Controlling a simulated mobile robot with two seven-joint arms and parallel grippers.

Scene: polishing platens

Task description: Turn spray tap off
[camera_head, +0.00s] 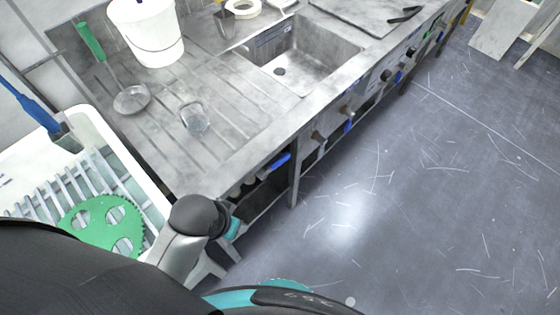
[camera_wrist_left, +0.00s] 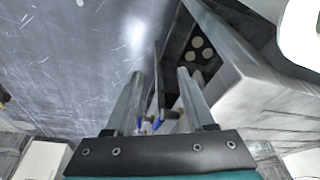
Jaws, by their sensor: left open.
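Several small knobs and levers line the front of the steel bench in the head view; I cannot tell for sure which one is the spray tap. My right gripper is not in view.
The bench holds a sink (camera_head: 310,55), a white bucket (camera_head: 148,32), a glass beaker (camera_head: 194,118) and a ladle (camera_head: 131,99). A white tub (camera_head: 95,122) with a rack and a green toothed disc (camera_head: 103,226) stands at the left. The grey floor (camera_head: 440,200) is open.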

